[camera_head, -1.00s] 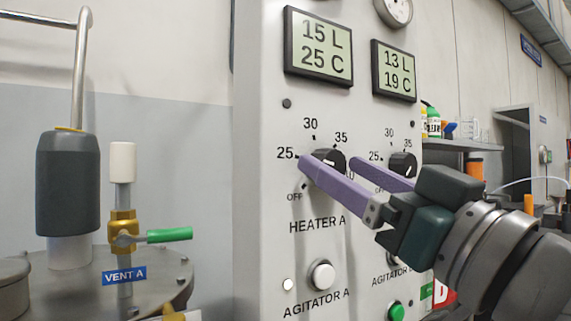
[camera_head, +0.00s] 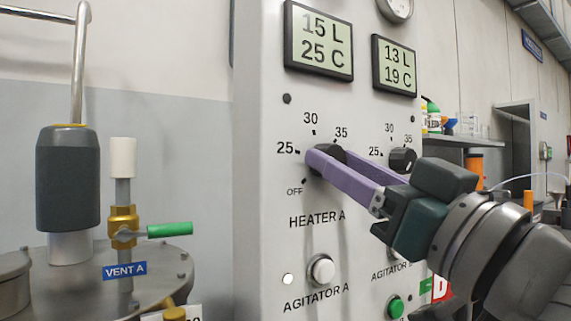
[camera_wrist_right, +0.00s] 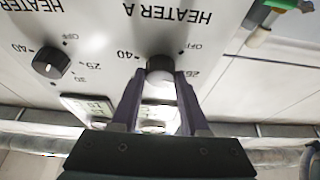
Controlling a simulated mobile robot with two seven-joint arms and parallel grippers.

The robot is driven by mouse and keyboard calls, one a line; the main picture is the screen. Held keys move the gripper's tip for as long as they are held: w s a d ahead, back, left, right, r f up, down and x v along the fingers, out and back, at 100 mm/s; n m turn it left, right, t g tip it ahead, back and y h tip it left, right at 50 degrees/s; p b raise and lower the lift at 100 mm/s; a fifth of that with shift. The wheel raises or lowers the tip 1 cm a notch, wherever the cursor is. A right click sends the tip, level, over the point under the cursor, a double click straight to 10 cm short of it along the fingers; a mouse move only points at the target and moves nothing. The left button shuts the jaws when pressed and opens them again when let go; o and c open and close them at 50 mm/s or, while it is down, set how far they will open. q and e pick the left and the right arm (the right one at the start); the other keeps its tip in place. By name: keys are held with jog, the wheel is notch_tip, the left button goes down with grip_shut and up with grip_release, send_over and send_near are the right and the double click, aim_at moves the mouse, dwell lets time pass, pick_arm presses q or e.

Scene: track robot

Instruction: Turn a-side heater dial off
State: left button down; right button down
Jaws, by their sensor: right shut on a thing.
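The heater A dial (camera_head: 327,151) is a dark round knob on the light panel, above the label HEATER A, with marks OFF, 25, 30 and 35 around it. My right gripper (camera_head: 326,158), with purple fingers, is shut on this dial and hides most of it. In the right wrist view, the dial (camera_wrist_right: 160,68) sits between the two fingertips (camera_wrist_right: 160,80), and the panel lettering is upside down. Its pointer mark is hidden, so its setting cannot be read. The display (camera_head: 319,42) above reads 15 L, 25 C. My left gripper is not in view.
The second heater dial (camera_head: 403,160) is to the right, and also shows in the right wrist view (camera_wrist_right: 51,63). The agitator A button (camera_head: 321,270) is below. A valve with a green handle (camera_head: 169,230) stands on a vessel lid at left.

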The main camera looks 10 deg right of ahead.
jog(key=shift+n, duration=0.3)
jog(key=n+g+y+p, duration=0.1)
jog(key=n, duration=0.2)
jog(key=n+g+y+p, duration=0.1)
jog(key=n, duration=0.2)
jog(key=n+y+p, duration=0.2)
jog(key=n, duration=0.1)
jog(key=shift+w+d+r+g, duration=0.15)
jog(key=shift+r+g, duration=0.1)
jog(key=shift+g, duration=0.15)
jog(key=n+g+y+p, duration=0.1)
jog(key=n+p, duration=0.1)
jog(key=n, duration=0.2)
jog(key=shift+n+g+p, duration=0.65)
jog(key=shift+n+g, duration=0.25)
jog(key=shift+n, duration=0.4)
jog(key=shift+c, duration=2)
grip_release()
jog(key=shift+f, duration=0.1)
jog(key=shift+d, duration=0.1)
